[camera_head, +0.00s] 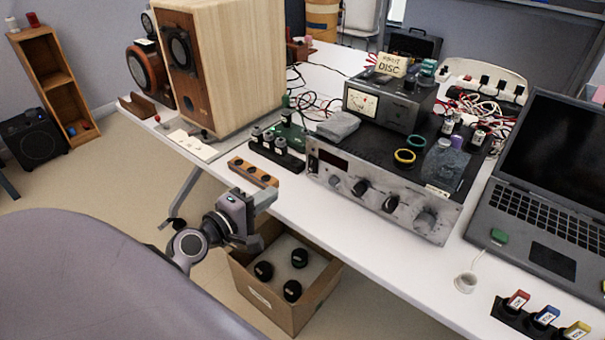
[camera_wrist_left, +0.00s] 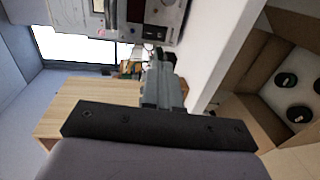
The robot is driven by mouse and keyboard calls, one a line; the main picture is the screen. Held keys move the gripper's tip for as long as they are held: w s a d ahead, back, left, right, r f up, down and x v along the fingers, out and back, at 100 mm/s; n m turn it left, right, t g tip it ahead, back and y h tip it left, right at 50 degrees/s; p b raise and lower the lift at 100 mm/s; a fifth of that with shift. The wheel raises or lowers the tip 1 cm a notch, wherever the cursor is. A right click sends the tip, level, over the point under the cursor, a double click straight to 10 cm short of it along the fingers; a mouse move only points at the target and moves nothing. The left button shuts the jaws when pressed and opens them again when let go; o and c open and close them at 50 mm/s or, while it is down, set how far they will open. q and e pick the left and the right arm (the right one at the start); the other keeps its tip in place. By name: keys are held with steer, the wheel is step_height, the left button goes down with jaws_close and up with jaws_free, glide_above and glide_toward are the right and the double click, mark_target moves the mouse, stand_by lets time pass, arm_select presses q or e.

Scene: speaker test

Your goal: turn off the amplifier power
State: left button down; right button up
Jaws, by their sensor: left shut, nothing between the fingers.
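The amplifier (camera_head: 330,172) is a wide unit with a worn silver front panel, a dark display window and several knobs, standing on the white table. Its knobbed panel also shows at the top of the left wrist view (camera_wrist_left: 168,18). I cannot make out which control is the power switch. My left gripper (camera_head: 268,198) is shut and empty, in front of the table edge, left of the amplifier and apart from it. Its closed fingers (camera_wrist_left: 158,62) point toward the panel in the left wrist view. My right gripper is not in view.
A wooden speaker (camera_head: 245,65) stands at the left, a small wooden block (camera_head: 252,172) near the table edge. An open cardboard box (camera_head: 265,300) with black round pieces is below the gripper. A laptop (camera_head: 550,190) is right. A meter unit (camera_head: 385,103) sits on the amplifier.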

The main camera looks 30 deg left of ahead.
mark_target(311, 170)
arm_select(q)
steer(key=w, duration=0.3)
steer(key=w+f, duration=0.1)
steer(key=w, duration=0.3)
steer(key=w+d, duration=0.1)
steer(key=w, duration=0.3)
steer(key=shift+f, duration=0.25)
steer(key=shift+w+f, duration=0.1)
steer(key=shift+w, duration=0.35)
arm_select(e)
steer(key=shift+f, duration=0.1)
